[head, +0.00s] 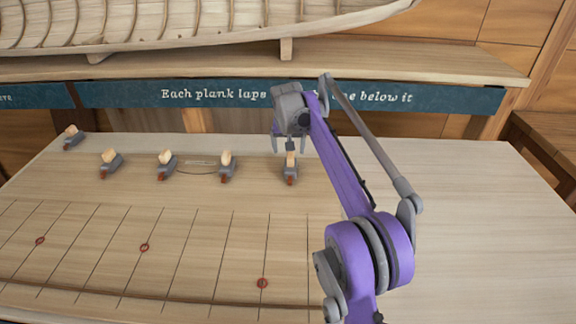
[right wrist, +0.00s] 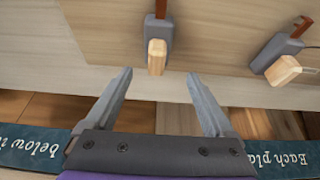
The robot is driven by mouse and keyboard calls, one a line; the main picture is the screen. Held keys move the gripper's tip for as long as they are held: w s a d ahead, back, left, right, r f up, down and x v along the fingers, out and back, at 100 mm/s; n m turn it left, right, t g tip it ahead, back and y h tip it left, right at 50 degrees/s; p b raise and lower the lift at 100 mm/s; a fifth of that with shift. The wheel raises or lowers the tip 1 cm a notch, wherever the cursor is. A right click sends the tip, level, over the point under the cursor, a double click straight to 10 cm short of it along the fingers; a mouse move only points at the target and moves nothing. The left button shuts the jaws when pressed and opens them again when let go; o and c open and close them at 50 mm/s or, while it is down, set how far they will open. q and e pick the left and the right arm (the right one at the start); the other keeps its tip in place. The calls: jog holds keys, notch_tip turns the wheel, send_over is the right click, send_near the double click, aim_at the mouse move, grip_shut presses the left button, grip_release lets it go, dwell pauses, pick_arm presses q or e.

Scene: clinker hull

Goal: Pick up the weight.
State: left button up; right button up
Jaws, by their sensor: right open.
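Several alike weights lie on the pale table; each has a grey body, a light wooden knob and a reddish-brown tip. The rightmost weight (head: 290,178) is just below my right gripper (head: 290,148) in the head view. In the right wrist view that weight (right wrist: 157,35) lies beyond the fingertips of my gripper (right wrist: 158,74), its wooden knob lined up with the gap. The fingers are apart, with nothing between them. Another weight (right wrist: 282,55) shows at the right of the wrist view. My left gripper is not in view.
More weights (head: 226,168) stand in a row to the left, near a thin curved strip (head: 197,172). Lined planking with red rings (head: 144,247) covers the table's near left. Behind are a lettered sign (head: 180,95) and a wooden hull (head: 190,25). The table's right side is clear.

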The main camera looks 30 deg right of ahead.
aim_at(291, 161)
jog(key=x, duration=0.7)
jog(key=shift+s+d+f, duration=0.15)
jog(key=shift+s+f, duration=0.15)
jog(key=shift+f, duration=0.1)
grip_shut()
jog(key=shift+r, duration=0.1)
